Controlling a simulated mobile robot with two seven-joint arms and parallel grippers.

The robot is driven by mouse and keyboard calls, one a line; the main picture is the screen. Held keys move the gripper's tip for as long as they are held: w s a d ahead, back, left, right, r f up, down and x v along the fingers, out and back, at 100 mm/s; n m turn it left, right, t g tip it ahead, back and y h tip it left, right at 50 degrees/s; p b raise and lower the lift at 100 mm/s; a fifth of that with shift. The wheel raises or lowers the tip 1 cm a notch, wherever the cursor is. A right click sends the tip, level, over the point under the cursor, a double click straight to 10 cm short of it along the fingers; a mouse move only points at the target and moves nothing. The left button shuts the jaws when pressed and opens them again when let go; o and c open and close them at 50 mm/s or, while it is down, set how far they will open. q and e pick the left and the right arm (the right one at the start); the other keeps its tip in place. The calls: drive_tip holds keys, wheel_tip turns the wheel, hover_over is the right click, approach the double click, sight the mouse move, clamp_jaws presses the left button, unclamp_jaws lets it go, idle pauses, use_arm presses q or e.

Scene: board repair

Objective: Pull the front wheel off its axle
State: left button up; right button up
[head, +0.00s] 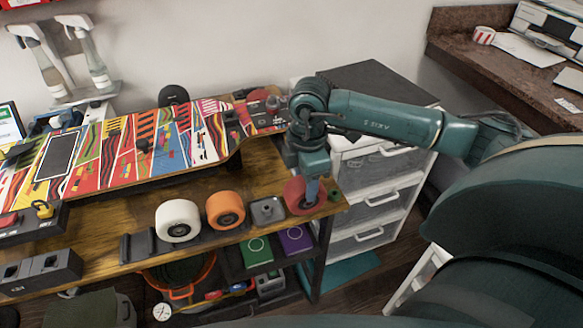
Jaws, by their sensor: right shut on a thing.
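The long board (190,135), with a bright striped deck, lies across the workbench, its front end reaching toward my right arm. My right gripper (313,184) points down near the bench's right end, beside the board's front end. It is shut on a red wheel (294,196), with a finger in front of it. I cannot tell whether this wheel touches the bench. My wrist hides part of the board's tip, and I cannot make out the front axle. A black wheel (173,95) shows at the board's far side. My left gripper is not in view.
A white wheel (178,220), an orange wheel (226,210) and a grey block (267,211) stand along the bench's front edge. A white drawer unit (375,195) stands right of the bench. Green (257,251) and purple (296,240) boxes sit below.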

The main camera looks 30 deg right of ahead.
drive_tip(key=s+a+r+p, duration=0.1)
drive_tip(key=s+r+p, duration=0.5)
drive_tip(key=r, duration=0.1)
drive_tip(key=shift+a, duration=0.2)
idle(0.8)
drive_tip(key=shift+w, duration=0.1)
